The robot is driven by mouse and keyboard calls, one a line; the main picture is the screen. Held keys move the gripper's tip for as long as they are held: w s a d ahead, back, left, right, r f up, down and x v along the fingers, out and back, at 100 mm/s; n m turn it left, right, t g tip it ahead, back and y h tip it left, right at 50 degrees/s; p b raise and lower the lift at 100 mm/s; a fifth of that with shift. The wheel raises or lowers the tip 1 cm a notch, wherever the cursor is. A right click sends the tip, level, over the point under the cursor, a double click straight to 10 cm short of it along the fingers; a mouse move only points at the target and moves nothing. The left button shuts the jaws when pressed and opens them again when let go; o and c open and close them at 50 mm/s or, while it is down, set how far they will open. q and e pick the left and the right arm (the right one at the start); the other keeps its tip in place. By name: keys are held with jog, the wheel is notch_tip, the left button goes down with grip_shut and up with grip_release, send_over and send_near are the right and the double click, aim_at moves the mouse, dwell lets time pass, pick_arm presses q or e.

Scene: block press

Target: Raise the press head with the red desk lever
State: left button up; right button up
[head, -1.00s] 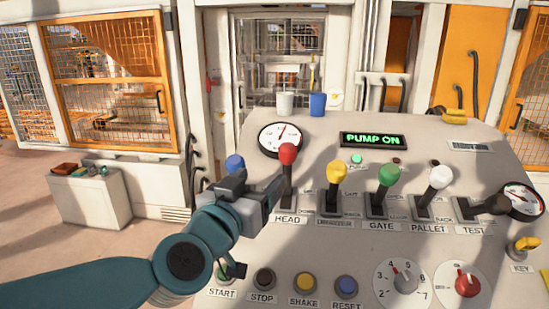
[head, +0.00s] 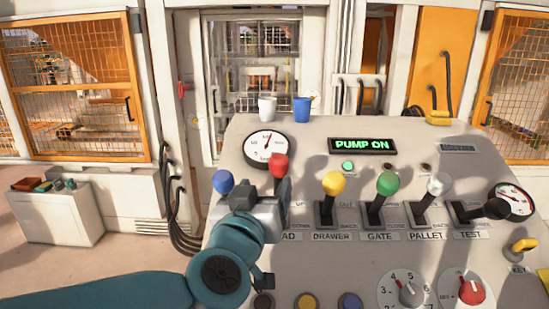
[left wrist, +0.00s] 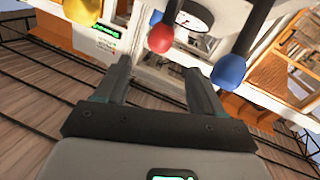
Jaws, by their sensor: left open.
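The red desk lever (head: 279,165) stands on the sloping control desk, its round knob showing just above my left gripper (head: 265,190). Its stem is mostly hidden behind the gripper. In the left wrist view the red knob (left wrist: 161,39) shows just beyond and between the two spread fingertips of my left gripper (left wrist: 155,70). The gripper is open and holds nothing; I cannot tell whether a finger touches the lever. I cannot make out the press head. My right gripper is not in view.
A blue-knobbed lever (head: 222,182) stands close left of the gripper. Yellow (head: 334,184), green (head: 386,184) and white (head: 438,185) levers stand to the right. A lit PUMP ON display (head: 362,146), a gauge (head: 267,148) and two cups are farther back.

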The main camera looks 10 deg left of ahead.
aim_at(283, 166)
pick_arm(q)
jog(key=w+p, duration=0.2)
jog(key=w, duration=1)
jog(key=shift+w+d, duration=0.2)
jog(key=shift+w+a+f, duration=0.15)
jog(key=shift+w, duration=0.35)
jog(key=shift+s, duration=0.25)
jog(key=shift+w, duration=0.15)
jog(key=c, duration=0.7)
grip_shut()
jog(key=s+t+b, duration=0.1)
jog(key=b, duration=0.3)
jog(key=s+t+b, duration=0.1)
jog(key=s+b, duration=0.1)
jog(key=b, duration=0.3)
jog(key=s+d+f+t+b, duration=0.1)
jog(key=b, duration=0.3)
jog(key=shift+s+f+m+t+b, duration=0.1)
jog(key=shift+s+m+t+b, duration=0.2)
jog(key=shift+s+m+t, duration=0.1)
jog(key=shift+s+d+r+t+b, duration=0.1)
jog(key=shift+s+r+t+b, duration=0.2)
jog(key=shift+b, duration=0.25)
